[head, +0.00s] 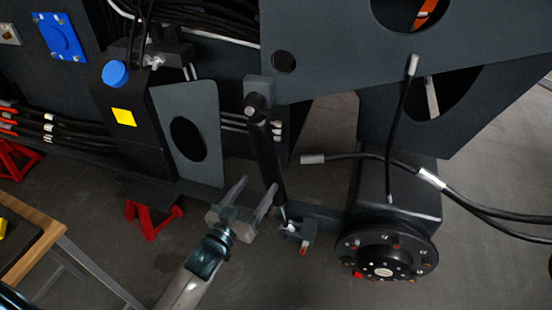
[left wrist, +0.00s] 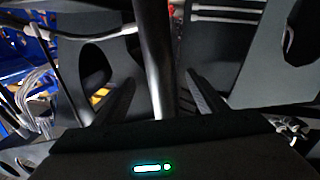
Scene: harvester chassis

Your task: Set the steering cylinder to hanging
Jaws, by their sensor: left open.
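The steering cylinder (head: 266,155) is a dark, slim cylinder. Its upper end sits at a bracket (head: 258,92) under the large chassis plate, and it slopes down slightly to the right. Its thin bright rod end is close to a small lug (head: 297,228) beside the wheel hub; I cannot tell whether they are joined. My left gripper (head: 255,188) is open, just left of the cylinder's lower part in the head view. In the left wrist view the cylinder (left wrist: 153,60) stands between the spread fingers (left wrist: 162,90), with a gap on each side. My right gripper is not in view.
The round wheel hub (head: 385,252) is at the lower right. Loose black hoses (head: 400,130) hang above it. A grey plate with an oval hole (head: 188,130) is left of the cylinder. Red stands (head: 152,218) and a wooden-topped table (head: 30,245) are at the left.

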